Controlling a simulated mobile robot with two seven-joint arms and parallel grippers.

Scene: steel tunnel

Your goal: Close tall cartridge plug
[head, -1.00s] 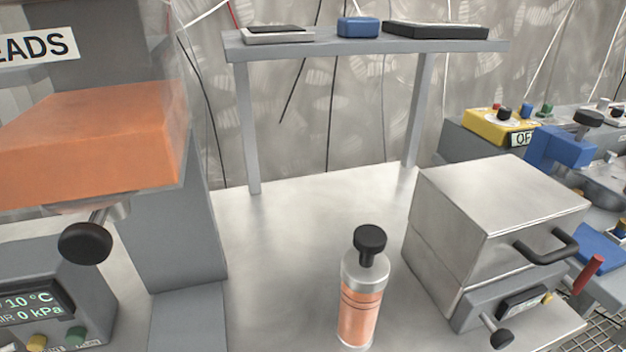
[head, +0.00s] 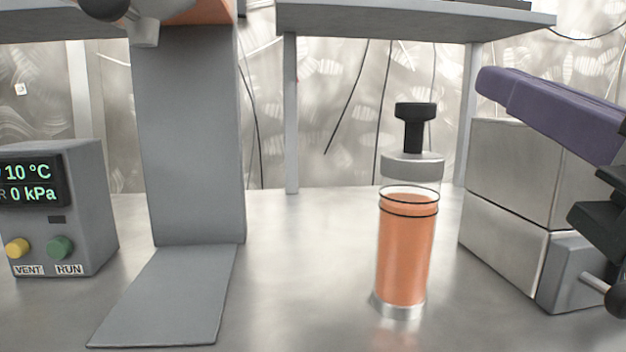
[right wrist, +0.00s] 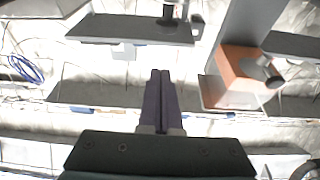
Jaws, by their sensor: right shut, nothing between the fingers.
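The tall cartridge (head: 405,250) stands upright on the steel bench, a clear tube with orange filling and dark rings near its top. Its plug is a black T-shaped knob (head: 415,112) on a stem that stands up above a grey metal collar (head: 412,165). A short clear band shows between collar and filling. My right gripper (head: 488,85) has purple fingers that are shut and empty. They come in from the right, above the steel box and apart from the plug. They also show together in the right wrist view (right wrist: 160,76). My left gripper is not in view.
A steel box (head: 508,190) stands right of the cartridge, under my fingers. A grey column with a foot plate (head: 165,300) and a control box (head: 60,215) stand left. A shelf (head: 400,20) spans above the back. Bench left of the cartridge is clear.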

